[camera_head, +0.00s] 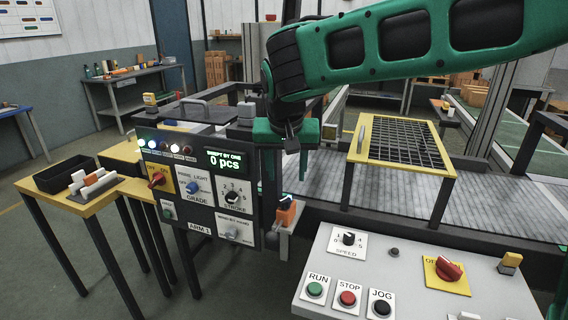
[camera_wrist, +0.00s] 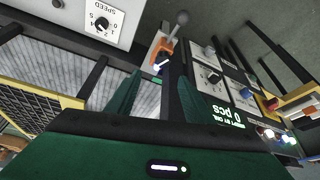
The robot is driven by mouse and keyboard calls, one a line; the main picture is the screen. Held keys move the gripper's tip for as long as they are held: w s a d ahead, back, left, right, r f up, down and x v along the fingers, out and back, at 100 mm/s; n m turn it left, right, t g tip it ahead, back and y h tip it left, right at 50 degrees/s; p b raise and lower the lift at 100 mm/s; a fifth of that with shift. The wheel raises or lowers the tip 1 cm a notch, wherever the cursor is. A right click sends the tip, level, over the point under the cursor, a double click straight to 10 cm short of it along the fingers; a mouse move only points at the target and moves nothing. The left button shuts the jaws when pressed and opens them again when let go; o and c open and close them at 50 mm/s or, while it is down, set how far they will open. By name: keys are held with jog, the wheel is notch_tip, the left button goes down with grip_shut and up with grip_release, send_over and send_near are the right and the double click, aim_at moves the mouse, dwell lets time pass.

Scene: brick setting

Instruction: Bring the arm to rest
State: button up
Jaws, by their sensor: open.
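My gripper (camera_head: 288,142) is the green one hanging from my green arm, pointing down beside the right edge of the dark control panel (camera_head: 190,238). Its two fingers stand apart with nothing seen between them. In the wrist view the fingers (camera_wrist: 157,98) also show apart, with the panel and its lit display close on the right. I cannot tell whether a finger touches the panel edge.
A grey console (camera_head: 430,285) with RUN, STOP and JOG buttons stands at the front right. A conveyor (camera_head: 330,187) runs behind it, under a yellow-framed mesh guard (camera_head: 366,122). A yellow table (camera_head: 40,194) with a black tray (camera_head: 66,172) and white pieces stands left.

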jog(key=s+d+f+m+g+h, duration=0.1)
jog(key=s+d, duration=0.3)
jog(key=d, duration=1)
jog(key=s+d+f+m+g+h, duration=0.15)
jog(key=s+d, duration=0.25)
jog(key=d, duration=1)
jog(key=s+d+f+m+y, duration=0.1)
jog(key=s+d, duration=0.3)
jog(key=s, duration=0.4)
jog(key=s+d+f+m+g+y, duration=0.1)
jog(key=s+d+f, duration=0.3)
jog(key=s, duration=0.4)
jog(key=s+d+f+m+g+y, duration=0.1)
jog(key=s+d, duration=0.3)
jog(key=s, duration=0.4)
jog(key=shift+f, duration=0.7)
jog(key=shift+m, duration=0.25)
jog(key=shift+w+f, duration=0.25)
jog(key=shift+w, duration=0.4)
